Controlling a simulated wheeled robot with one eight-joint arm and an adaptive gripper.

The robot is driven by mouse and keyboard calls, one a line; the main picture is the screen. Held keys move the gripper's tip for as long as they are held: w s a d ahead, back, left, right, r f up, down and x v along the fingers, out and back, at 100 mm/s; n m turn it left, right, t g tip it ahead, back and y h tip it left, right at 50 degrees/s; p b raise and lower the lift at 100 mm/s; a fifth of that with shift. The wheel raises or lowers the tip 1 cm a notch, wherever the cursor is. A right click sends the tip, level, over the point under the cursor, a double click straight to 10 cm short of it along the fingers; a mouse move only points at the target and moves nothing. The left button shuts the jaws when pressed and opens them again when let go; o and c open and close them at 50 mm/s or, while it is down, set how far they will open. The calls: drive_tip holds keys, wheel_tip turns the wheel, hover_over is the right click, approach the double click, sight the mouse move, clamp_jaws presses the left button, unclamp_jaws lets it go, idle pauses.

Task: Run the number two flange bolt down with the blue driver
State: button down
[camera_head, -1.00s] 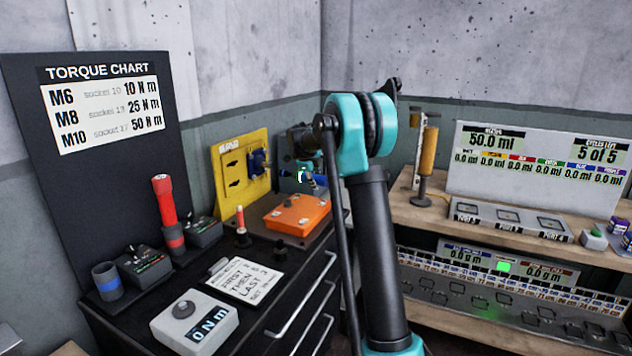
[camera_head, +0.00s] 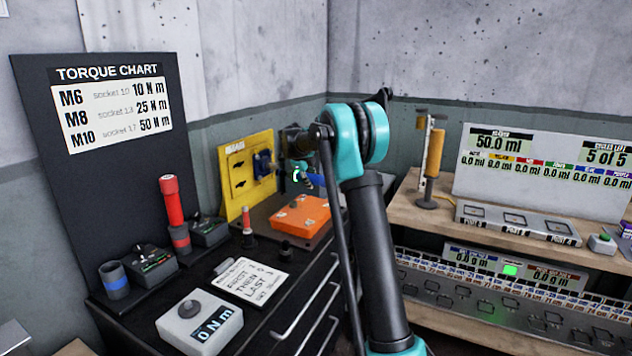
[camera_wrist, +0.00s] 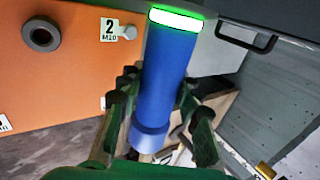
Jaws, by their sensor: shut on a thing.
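My gripper (camera_wrist: 160,110) is shut on the blue driver (camera_wrist: 166,85), its green fingers on both sides of the blue body. One end of the driver carries a glowing white-green band; the other end flares near the palm. The orange flange block (camera_wrist: 75,80) lies beside it in the wrist view. The number two bolt (camera_wrist: 129,32), next to a "2 M10" label, is close to the driver's upper left. In the head view the driver (camera_head: 316,180) is above and behind the orange block (camera_head: 300,216), partly hidden by my arm. Contact with the bolt cannot be told.
A yellow board (camera_head: 236,195) with a blue tool stands left of my gripper. A red driver (camera_head: 171,200), a blue-banded holder (camera_head: 114,281) and a torque readout of 0 N m (camera_head: 200,318) are on the black cabinet. A shelf (camera_head: 480,230) with dispensers is at right.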

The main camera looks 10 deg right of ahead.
drive_tip(key=shift+w+a, duration=0.45)
drive_tip(key=shift+a, duration=0.15)
drive_tip(key=shift+w+a, duration=0.75)
drive_tip(key=shift+a, duration=0.35)
idle(2.3)
drive_tip(key=shift+s+d, duration=0.75)
drive_tip(key=shift+d, duration=0.3)
drive_tip(key=shift+s+d, duration=0.75)
drive_tip(key=shift+d, duration=0.3)
